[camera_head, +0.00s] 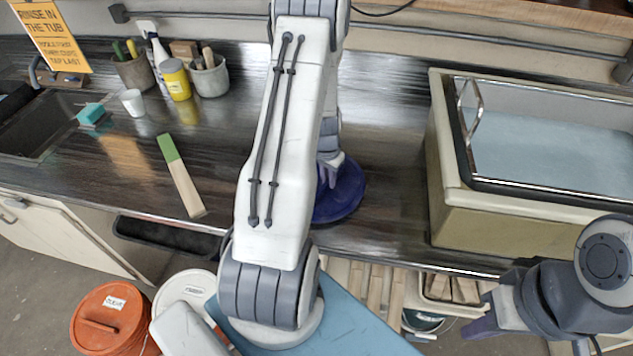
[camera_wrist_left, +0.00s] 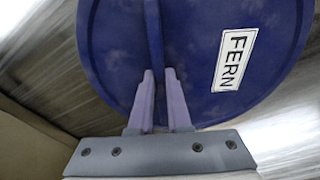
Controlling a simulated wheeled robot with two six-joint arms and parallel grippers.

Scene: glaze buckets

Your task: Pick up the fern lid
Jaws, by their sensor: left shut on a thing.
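The fern lid (camera_head: 345,196) is a round, dark blue disc at the counter's front edge in the head view, partly hidden by my left arm. In the left wrist view the lid (camera_wrist_left: 200,55) fills the upper part, with a white FERN label (camera_wrist_left: 234,60) and a raised blue rib across it. My left gripper (camera_wrist_left: 160,76) is shut on that rib, one finger on each side. It also shows small in the head view (camera_head: 329,168). Whether the lid touches the counter is unclear. My right gripper (camera_head: 480,318) is at the lower right, away from the lid; its jaw opening is unclear.
A sink tub (camera_head: 445,205) stands right of the lid. A green-ended stick (camera_head: 183,178), a white cup (camera_head: 133,102), a yellow jar (camera_head: 176,80) and tool pots are on the left. An orange bucket (camera_head: 105,325) and a white-lidded bucket (camera_head: 185,287) stand below the counter.

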